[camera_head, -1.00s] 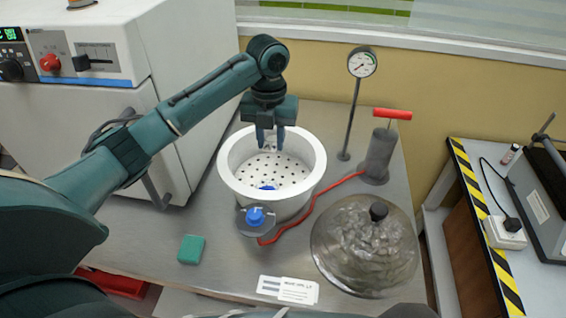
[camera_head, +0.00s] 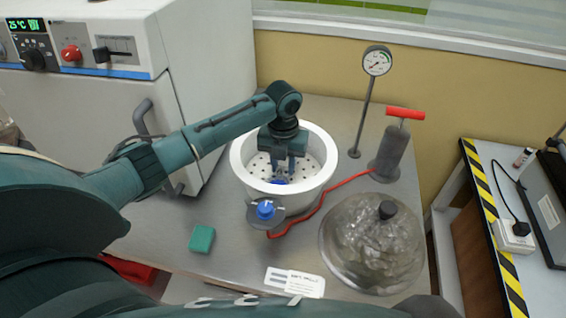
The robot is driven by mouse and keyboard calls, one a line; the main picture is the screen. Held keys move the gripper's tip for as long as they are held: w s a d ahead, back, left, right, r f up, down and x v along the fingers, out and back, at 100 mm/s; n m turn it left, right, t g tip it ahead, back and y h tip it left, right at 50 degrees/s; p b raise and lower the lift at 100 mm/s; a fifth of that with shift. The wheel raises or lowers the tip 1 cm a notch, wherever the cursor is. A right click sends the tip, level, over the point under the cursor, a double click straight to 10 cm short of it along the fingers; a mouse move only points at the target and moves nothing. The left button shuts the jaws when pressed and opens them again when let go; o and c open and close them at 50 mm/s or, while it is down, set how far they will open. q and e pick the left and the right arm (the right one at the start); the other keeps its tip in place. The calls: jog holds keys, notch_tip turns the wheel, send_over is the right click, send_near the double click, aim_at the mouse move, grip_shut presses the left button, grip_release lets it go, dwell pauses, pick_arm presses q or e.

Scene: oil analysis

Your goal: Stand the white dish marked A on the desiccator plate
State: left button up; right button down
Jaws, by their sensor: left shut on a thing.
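The desiccator is a white round bowl (camera_head: 239,166) with a perforated white plate (camera_head: 313,168) inside. My left gripper (camera_head: 282,171) points down into the bowl, over the plate. It is shut on a small pale thing, taken as the white dish, which is mostly hidden between the fingers. Its A mark cannot be read. Whether the dish touches the plate cannot be told. My right gripper is not in view.
A blue-knobbed tap (camera_head: 265,210) sits on the bowl's front, with a red hose to a hand pump (camera_head: 391,154). The clear lid (camera_head: 372,250) lies at right. A gauge (camera_head: 377,61) stands behind. A green block (camera_head: 202,239) and a label card (camera_head: 294,282) lie in front.

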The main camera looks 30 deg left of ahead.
aim_at(283, 169)
pick_arm(q)
jog(key=shift+f, duration=0.1)
jog(key=o, duration=1)
jog(key=shift+c, duration=0.2)
notch_tip(283, 169, up, 12)
jog(key=b, duration=0.1)
